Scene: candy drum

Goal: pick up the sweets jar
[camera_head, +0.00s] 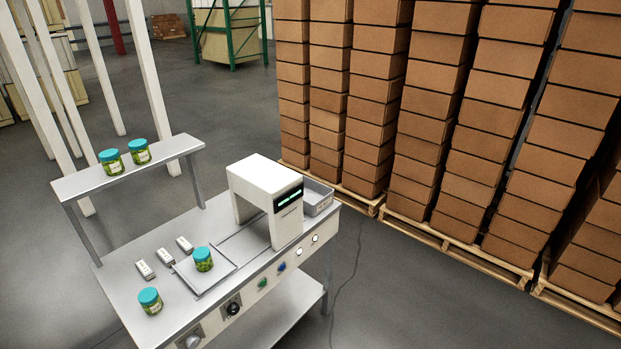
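Several sweets jars with teal lids and green contents are in the head view. One jar (203,259) stands upright on a square metal plate (222,270) on the workbench. Another jar (150,301) stands upright at the bench's near left corner. Two more, a left jar (111,161) and a right jar (139,151), stand side by side on the raised shelf (84,184). Neither of my grippers shows in this view.
A white machine (263,190) with a small display stands on the bench (128,290), with a grey bin (318,198) behind it. Small white blocks (165,256) lie near the plate. Knobs and buttons line the front. Stacked cartons (430,110) on pallets fill the right. Floor around the bench is clear.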

